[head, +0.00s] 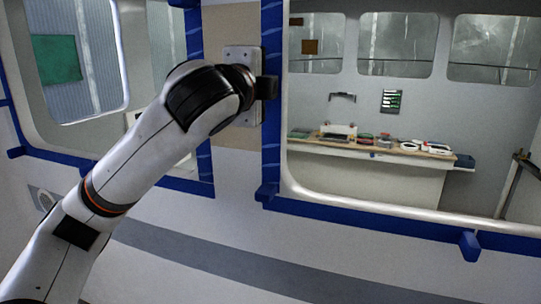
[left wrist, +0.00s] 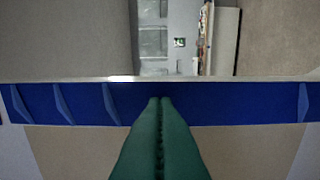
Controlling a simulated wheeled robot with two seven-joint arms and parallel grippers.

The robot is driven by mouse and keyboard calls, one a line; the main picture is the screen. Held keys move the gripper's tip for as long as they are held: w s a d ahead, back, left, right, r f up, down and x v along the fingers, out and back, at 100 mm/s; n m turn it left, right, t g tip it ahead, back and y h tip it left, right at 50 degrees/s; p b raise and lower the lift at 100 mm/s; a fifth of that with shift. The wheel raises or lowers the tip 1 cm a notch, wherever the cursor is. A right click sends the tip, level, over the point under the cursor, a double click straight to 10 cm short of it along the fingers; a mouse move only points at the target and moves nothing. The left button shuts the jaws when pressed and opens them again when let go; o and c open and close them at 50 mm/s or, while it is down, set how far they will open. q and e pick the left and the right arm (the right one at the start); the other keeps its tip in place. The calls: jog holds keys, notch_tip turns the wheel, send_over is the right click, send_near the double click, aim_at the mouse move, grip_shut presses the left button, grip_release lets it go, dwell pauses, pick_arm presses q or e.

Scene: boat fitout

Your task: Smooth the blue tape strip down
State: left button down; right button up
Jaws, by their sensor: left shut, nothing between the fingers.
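The blue tape strip (head: 272,140) runs vertically along the left edge of the right window opening in the head view. In the left wrist view the strip (left wrist: 240,108) crosses the picture sideways, with several raised wrinkles (left wrist: 62,104) left of the fingers and one (left wrist: 303,103) far to the right. My left gripper (head: 267,88) is at the strip in the head view. In the left wrist view its green fingers (left wrist: 160,102) are shut and empty, with their tips over the strip. I cannot tell whether they touch it. My right gripper is not in view.
More blue tape (head: 350,220) runs below the right window, with a tab (head: 470,246) sticking out. Another wrinkled vertical strip (head: 204,160) borders the left window. Through the right opening is a bench (head: 375,178) with several items on top. A beige panel (head: 235,135) lies between the strips.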

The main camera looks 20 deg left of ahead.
aim_at(271, 44)
pick_arm(q)
jog(key=shift+r, duration=0.95)
jog(key=shift+r, duration=0.25)
jog(key=shift+s, duration=0.15)
jog(key=shift+r, duration=0.1)
jog(key=shift+r, duration=1.75)
